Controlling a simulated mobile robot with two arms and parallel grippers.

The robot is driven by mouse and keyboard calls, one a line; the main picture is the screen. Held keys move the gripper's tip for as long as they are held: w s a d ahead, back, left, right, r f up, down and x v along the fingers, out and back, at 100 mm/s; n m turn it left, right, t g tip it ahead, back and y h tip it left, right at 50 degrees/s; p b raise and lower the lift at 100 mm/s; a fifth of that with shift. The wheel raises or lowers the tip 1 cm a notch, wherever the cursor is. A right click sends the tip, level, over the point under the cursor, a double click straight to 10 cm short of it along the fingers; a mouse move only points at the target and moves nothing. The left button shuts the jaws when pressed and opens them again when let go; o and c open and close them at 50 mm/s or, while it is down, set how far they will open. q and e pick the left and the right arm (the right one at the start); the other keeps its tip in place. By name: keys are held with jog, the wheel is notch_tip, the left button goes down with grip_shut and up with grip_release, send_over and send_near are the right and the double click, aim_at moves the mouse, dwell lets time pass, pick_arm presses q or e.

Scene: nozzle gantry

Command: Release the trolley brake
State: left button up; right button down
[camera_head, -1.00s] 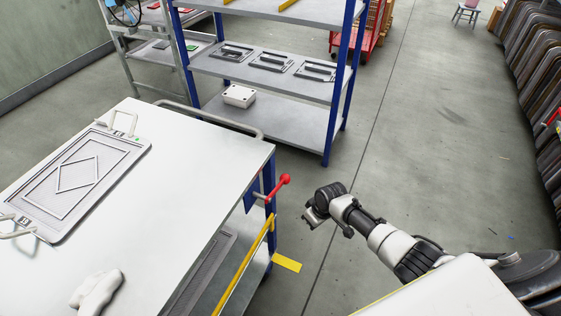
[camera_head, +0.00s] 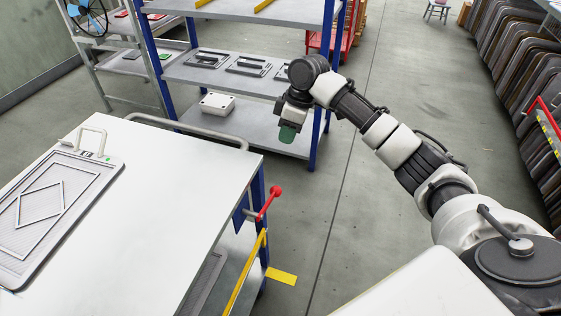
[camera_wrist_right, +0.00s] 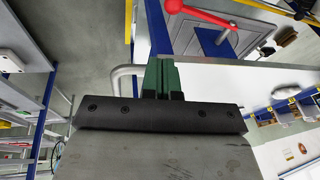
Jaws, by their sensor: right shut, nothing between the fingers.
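The trolley (camera_head: 165,190) with a white top stands at the left in the head view. Its brake lever (camera_head: 268,203), red with a ball knob, sticks up and outward at the trolley's right corner by a blue post. My right gripper (camera_head: 289,134) hangs with green fingertips above and beyond the lever, apart from it. In the right wrist view the green fingers (camera_wrist_right: 159,75) are shut and empty. The red lever (camera_wrist_right: 200,14) shows there at the top, beyond the fingertips. My left gripper is not in view.
A framed plate (camera_head: 50,205) with a handle lies on the trolley top. A yellow bar (camera_head: 246,270) runs below the lever, and a yellow strip (camera_head: 282,276) is beside it. A blue-post shelf (camera_head: 230,75) with dark trays stands behind.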

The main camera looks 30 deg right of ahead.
jog(key=shift+s+b+x, duration=0.15)
jog(key=shift+s+x, duration=0.15)
jog(key=shift+x, duration=1.9)
jog(key=shift+s+b+x, duration=0.1)
jog(key=shift+s+x, duration=0.2)
jog(key=shift+x, duration=1.85)
jog(key=shift+s+b+x, duration=0.15)
jog(key=shift+s+x, duration=0.15)
jog(key=shift+x, duration=1.9)
